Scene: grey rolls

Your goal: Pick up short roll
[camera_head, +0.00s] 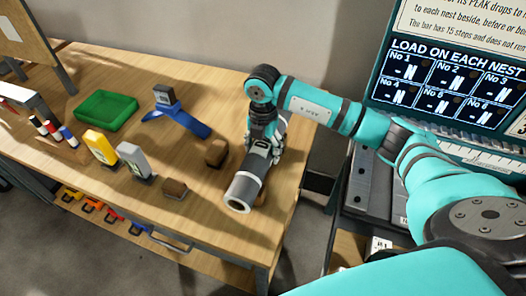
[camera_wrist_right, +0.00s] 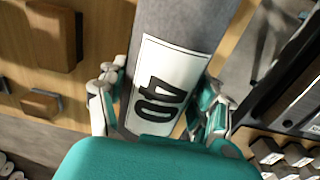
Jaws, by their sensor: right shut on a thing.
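A grey roll (camera_head: 246,187) with a pale, hollow end lies lengthwise near the right end of the wooden table. My right gripper (camera_head: 262,148) reaches down over the middle of the roll and is shut on it. In the right wrist view the fingers sit on both sides of the roll (camera_wrist_right: 185,25), beside a white label reading 40. I cannot tell whether the roll touches the table or is slightly raised. No second roll shows for comparing length. My left gripper is not in view.
The wooden table (camera_head: 215,85) also holds a green tray (camera_head: 106,110), a yellow block (camera_head: 101,146), a grey block (camera_head: 135,160), a blue stand (camera_head: 182,122) and small brown blocks (camera_head: 216,152). A teal console (camera_head: 445,95) stands at the right, past a gap.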

